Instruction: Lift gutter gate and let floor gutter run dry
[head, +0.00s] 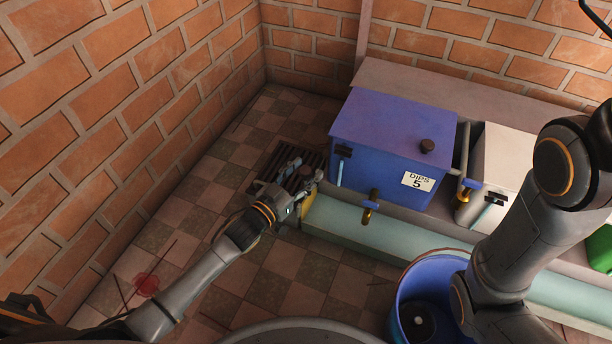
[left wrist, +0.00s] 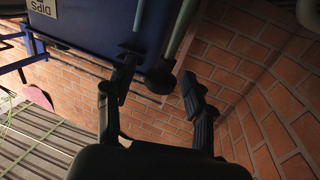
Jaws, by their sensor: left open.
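The floor gutter (head: 385,232) runs along the front of the blue tank and holds pale teal water. At its left end stands a yellowish plate (head: 308,203), which looks like the gutter gate; my gripper partly covers it. My left gripper (head: 297,178) is open beside the plate's top, over the grate's near edge. In the left wrist view the two fingers (left wrist: 157,95) are spread, with a dark round piece (left wrist: 160,80) beyond or between them. I cannot tell whether they touch it. My right arm shows, but its gripper is out of view.
The blue tank (head: 385,140) labelled DIPS 5 stands close behind, with a brass tap (head: 370,207) over the gutter. A dark floor grate (head: 312,157) lies by the gate. A blue bucket (head: 405,290) stands near my right arm. Brick walls close the left and back; the tiled floor (head: 190,205) is free.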

